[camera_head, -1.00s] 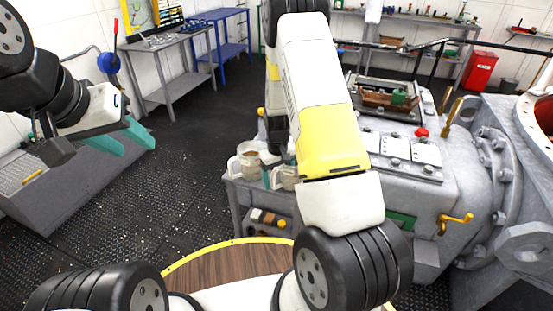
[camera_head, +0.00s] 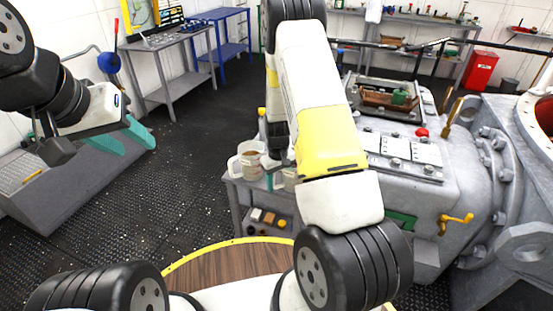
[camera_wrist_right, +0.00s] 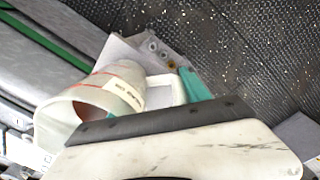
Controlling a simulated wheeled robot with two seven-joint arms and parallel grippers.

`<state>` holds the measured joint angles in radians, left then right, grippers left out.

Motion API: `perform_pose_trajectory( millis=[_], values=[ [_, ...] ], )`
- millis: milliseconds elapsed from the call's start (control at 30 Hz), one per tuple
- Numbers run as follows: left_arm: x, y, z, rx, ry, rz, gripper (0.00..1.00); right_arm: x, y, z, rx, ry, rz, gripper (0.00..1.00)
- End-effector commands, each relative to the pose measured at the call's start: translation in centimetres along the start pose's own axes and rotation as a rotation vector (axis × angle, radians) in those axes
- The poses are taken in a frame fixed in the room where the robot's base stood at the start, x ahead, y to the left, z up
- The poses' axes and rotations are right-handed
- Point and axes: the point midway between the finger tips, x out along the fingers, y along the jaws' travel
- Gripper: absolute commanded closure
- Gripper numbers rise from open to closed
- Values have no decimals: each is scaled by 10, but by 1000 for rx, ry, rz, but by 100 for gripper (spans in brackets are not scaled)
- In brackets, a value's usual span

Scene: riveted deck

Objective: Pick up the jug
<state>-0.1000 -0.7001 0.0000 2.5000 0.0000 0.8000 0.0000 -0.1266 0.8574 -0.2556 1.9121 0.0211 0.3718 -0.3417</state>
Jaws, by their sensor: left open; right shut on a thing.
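The jug (camera_wrist_right: 95,100) is pale with red lines and a white handle (camera_wrist_right: 163,90); in the right wrist view it lies left of my gripper, its wide mouth towards the lower left. My right gripper (camera_wrist_right: 190,86) has its teal fingers shut at the handle. I cannot tell whether the jug touches the bench. My left gripper (camera_head: 122,139) is open and empty at the left, over the grey cabinet.
The large grey machine (camera_head: 440,190) fills the right. A round wooden table (camera_head: 225,265) is in front.

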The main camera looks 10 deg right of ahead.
Motion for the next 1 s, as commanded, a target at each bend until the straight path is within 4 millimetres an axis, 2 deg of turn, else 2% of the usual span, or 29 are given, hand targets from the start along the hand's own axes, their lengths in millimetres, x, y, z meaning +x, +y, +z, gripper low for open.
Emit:
perform_pose_trajectory(
  millis=[433, 833, 1000],
  values=[
    [0, 0, 0, 0, 0, 0, 57, -6, 0, 0, 1, -1, 0, 100],
    [0, 0, 0, 0, 0, 0, 57, -35, 1, 0, -1, 1, 1, 100],
    [0, 0, 0, 0, 0, 0, 57, -37, -8, 14, 1, -2, 0, 100]
  ],
)
